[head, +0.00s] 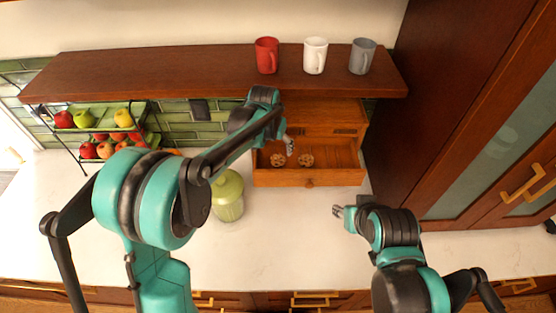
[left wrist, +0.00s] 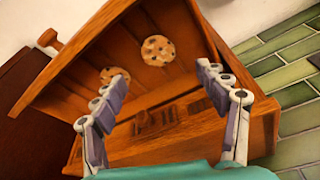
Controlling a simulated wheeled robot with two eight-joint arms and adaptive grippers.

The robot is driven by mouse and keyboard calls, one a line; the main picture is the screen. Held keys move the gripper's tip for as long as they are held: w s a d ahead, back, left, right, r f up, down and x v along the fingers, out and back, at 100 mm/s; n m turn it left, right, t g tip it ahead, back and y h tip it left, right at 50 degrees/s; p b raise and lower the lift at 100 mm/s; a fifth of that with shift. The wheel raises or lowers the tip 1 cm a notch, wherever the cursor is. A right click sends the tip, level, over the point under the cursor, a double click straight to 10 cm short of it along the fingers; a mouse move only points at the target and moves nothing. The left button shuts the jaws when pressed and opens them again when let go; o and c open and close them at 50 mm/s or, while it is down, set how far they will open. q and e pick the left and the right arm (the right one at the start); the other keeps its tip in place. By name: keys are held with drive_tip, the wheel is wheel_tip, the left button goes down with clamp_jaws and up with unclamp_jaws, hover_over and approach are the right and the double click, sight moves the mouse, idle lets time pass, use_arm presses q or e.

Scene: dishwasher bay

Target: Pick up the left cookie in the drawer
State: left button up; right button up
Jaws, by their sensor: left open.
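The open wooden drawer (head: 335,178) holds two round chocolate-chip cookies side by side. The left cookie (head: 277,160) lies on the drawer floor; it shows in the left wrist view (left wrist: 155,50) at the upper middle, fully visible. The right cookie (head: 306,160) shows in the left wrist view (left wrist: 114,75) near one finger's tip, which partly overlaps it. My left gripper (head: 290,147) is above the drawer, open and empty, its fingers (left wrist: 162,78) spread wide and apart from the left cookie. My right gripper (head: 338,211) is over the counter, to the right; its jaw is too small to read.
A shelf (head: 160,75) with red (head: 266,56), white (head: 315,56) and grey (head: 361,57) mugs hangs above the drawer. A green jar (head: 228,197) stands left of it. A fruit rack (head: 103,133) is far left, a tall cabinet (head: 440,110) right. The front counter is clear.

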sight(278, 159)
use_arm(q)
drive_tip(key=x, duration=0.5)
drive_tip(key=p+x, duration=0.1)
drive_tip(key=x, duration=0.1)
drive_tip(key=shift+s+f, duration=0.2)
drive_tip(key=shift+s, duration=0.1)
drive_tip(key=c, duration=0.7)
